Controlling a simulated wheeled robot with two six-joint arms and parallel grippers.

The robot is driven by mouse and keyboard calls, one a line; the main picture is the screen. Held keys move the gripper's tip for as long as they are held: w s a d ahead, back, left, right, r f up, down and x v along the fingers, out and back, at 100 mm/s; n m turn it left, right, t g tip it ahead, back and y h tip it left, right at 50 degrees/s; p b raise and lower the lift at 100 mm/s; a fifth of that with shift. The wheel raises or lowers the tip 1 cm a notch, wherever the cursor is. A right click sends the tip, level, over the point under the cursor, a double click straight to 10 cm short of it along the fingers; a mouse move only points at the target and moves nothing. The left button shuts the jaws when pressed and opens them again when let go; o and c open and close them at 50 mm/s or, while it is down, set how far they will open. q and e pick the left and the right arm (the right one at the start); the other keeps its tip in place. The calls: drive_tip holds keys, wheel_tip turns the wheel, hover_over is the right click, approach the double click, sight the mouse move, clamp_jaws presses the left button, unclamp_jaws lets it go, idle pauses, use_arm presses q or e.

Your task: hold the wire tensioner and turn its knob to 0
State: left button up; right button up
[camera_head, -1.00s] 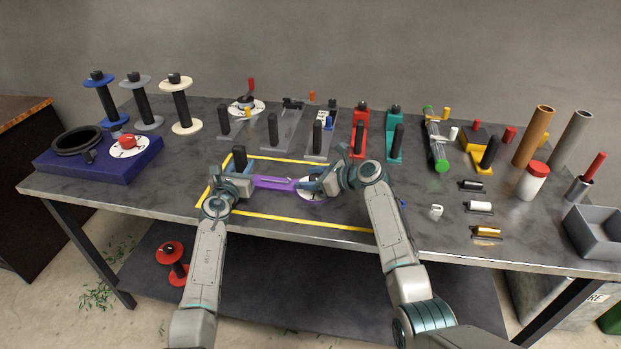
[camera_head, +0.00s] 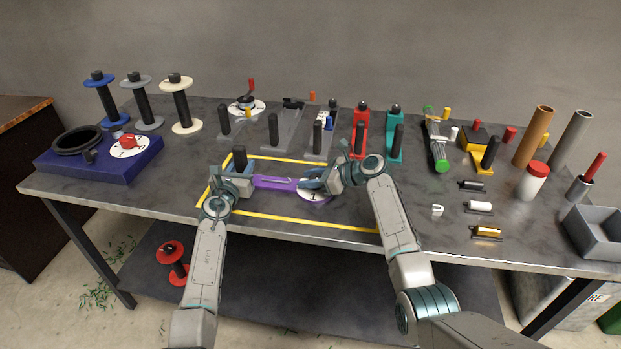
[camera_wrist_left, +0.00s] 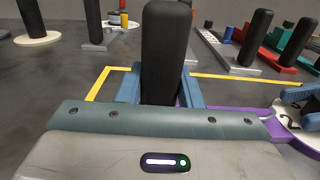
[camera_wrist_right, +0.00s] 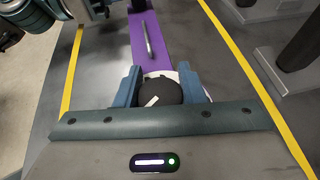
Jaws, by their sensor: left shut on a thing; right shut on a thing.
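The wire tensioner is a purple bar (camera_head: 274,183) inside the yellow outline on the table. A black upright handle (camera_wrist_left: 166,50) stands at its left end, and my left gripper (camera_head: 240,172) is shut on that handle. A white dial (camera_head: 316,197) with dark marks lies at the bar's right end. A round black knob (camera_wrist_right: 158,92) with a white pointer line sits on the dial. My right gripper (camera_head: 312,184) is shut on the knob, with a finger on either side of it. The jaws hide most of the dial, so the pointer's number cannot be read.
Several upright-handled tools, including a red one (camera_head: 360,132) and a teal one (camera_head: 394,135), stand behind the yellow outline. A blue base (camera_head: 98,160) with a red knob is at the left. Small cylinders and a grey bin (camera_head: 592,232) are at the right.

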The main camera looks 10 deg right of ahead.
drive_tip(key=n+g, duration=0.1)
drive_tip(key=n+g+y, duration=0.1)
drive_tip(key=n+g, duration=0.2)
drive_tip(key=g, duration=0.1)
drive_tip(key=shift+s+a+n, duration=0.1)
drive_tip(key=shift+s+n, duration=0.2)
drive_tip(key=shift+n+g, duration=0.4)
drive_tip(key=shift+g, duration=0.1)
drive_tip(key=shift+s+f+n+g, duration=0.1)
drive_tip(key=shift+s+n+g, duration=0.1)
drive_tip(key=shift+n+g, duration=0.25)
drive_tip(key=o, duration=1)
drive_tip(key=shift+y, duration=0.3)
drive_tip(key=v, duration=1.2)
